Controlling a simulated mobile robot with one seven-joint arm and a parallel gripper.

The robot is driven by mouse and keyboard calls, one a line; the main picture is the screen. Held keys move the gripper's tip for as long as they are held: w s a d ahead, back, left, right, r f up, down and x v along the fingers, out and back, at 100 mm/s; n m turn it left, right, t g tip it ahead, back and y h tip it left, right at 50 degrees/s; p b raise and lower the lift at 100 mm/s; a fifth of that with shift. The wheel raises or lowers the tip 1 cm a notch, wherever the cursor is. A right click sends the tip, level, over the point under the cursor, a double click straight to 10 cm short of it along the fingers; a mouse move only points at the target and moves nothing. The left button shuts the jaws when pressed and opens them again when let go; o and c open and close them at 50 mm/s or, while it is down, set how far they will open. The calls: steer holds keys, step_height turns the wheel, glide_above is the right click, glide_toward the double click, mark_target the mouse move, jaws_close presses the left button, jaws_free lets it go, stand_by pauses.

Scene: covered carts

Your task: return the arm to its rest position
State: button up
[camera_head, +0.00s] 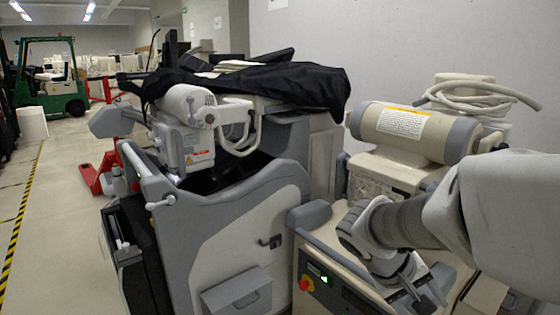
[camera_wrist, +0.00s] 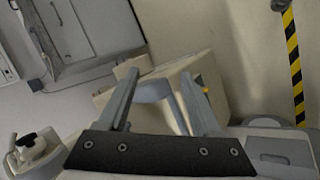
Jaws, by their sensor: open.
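My arm (camera_head: 500,205) reaches in from the right edge in the head view, bent, with its wrist low over the front of the right-hand beige cart (camera_head: 330,240). My gripper (camera_head: 425,296) is at the lower right, in front of that cart's panel. In the wrist view my gripper (camera_wrist: 158,76) shows two grey fingers spread apart from a dark base plate. Nothing is held between them. A grey curved bar (camera_wrist: 153,90) on a beige body shows between the fingers; I cannot tell how far beyond them it is.
A large grey cart (camera_head: 240,220) with a black cover (camera_head: 270,82) stands left of the beige cart. A coiled hose (camera_head: 475,97) lies on top of the beige cart. A red pallet jack (camera_head: 95,178) and green forklift (camera_head: 50,75) stand further left. The left floor (camera_head: 55,225) is clear.

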steer(key=s+a+r+t+y, duration=0.4)
steer(key=s+a+r+y, duration=0.25)
steer(key=s+a, duration=0.4)
step_height(320, 180, up, 16)
steer(key=p, duration=1.6)
steer(key=shift+w+a+f+m+y, duration=0.2)
steer(key=shift+w+m+y, duration=0.05)
steer(key=shift+m+y, duration=0.2)
